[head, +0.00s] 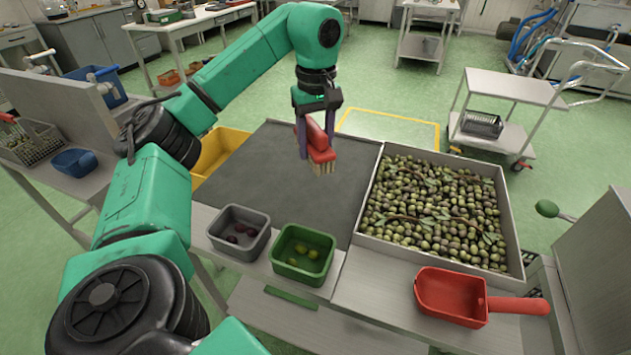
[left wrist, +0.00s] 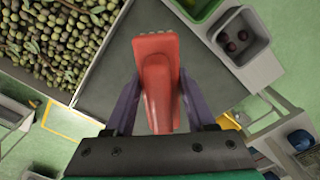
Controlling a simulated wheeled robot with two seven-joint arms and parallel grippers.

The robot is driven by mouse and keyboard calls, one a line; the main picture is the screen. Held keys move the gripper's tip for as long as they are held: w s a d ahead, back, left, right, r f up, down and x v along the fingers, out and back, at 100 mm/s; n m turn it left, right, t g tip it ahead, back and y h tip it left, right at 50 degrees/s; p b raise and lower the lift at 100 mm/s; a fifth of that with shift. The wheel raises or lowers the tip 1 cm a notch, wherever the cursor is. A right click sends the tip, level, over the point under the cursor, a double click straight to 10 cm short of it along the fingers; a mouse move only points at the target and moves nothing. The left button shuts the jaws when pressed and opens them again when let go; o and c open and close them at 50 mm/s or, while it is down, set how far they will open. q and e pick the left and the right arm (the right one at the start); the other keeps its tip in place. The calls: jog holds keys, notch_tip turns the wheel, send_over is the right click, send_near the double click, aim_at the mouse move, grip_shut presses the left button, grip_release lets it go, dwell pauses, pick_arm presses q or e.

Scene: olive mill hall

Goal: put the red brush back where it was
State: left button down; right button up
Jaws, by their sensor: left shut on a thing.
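The red brush (head: 318,148) has a red body and pale bristles that point down. My left gripper (head: 318,140) is shut on the red brush and holds it above the dark grey mat (head: 270,165), left of the olive tray. In the left wrist view the red brush (left wrist: 157,85) sits between the two purple fingers of my left gripper (left wrist: 157,105). I cannot tell how far its bristles are from the mat. My right gripper is not in view.
A metal tray of olives (head: 509,240) lies right of the mat. A grey bin (head: 226,246), a green bin (head: 287,270) and a red scoop (head: 450,297) stand along the front. A yellow crate (head: 226,140) is beyond the mat's left edge. Much of the mat is bare.

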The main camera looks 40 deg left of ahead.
pick_arm(q)
notch_tip(320, 180, down, 19)
jog(key=b, duration=0.7)
jog(key=shift+w, duration=0.1)
jog(key=shift+f, duration=0.4)
jog(key=shift+c, duration=1.2)
grip_release()
jog(key=shift+f, duration=0.15)
